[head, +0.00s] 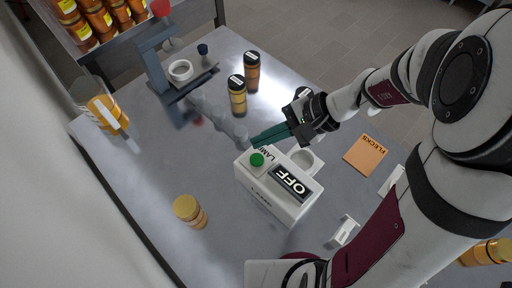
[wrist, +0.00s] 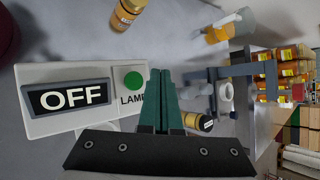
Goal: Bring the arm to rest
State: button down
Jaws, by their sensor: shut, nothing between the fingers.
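My gripper (head: 255,140) is shut and empty, its green fingers together, in the head view just above the far edge of the white lamp box (head: 271,205). I cannot tell whether the fingertips touch the box. The box has a green button (head: 257,159), a sign (head: 290,184) reading OFF and the word LAMP, partly hidden in the wrist view. In the wrist view the closed fingertips (wrist: 160,72) are just right of the green button (wrist: 133,80), and the OFF sign (wrist: 69,96) is at left.
Two amber jars with dark lids (head: 237,95) stand beyond the box. A yellow-lidded jar (head: 189,211) stands at front left. A blue-grey stand (head: 160,70) holds a white ring, with clear vessels nearby. An orange FLECKS card (head: 366,154) lies right. The left tabletop is mostly clear.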

jog(key=s+d+r+n+h, duration=0.2)
jog(key=s+h, duration=0.1)
jog(key=s, duration=0.4)
jog(key=s+d+r+n+h, duration=0.1)
jog(key=s+n+h, duration=0.1)
jog(key=s, duration=0.5)
jog(key=shift+s+d+r+g+h, duration=0.4)
jog(key=shift+h, duration=0.4)
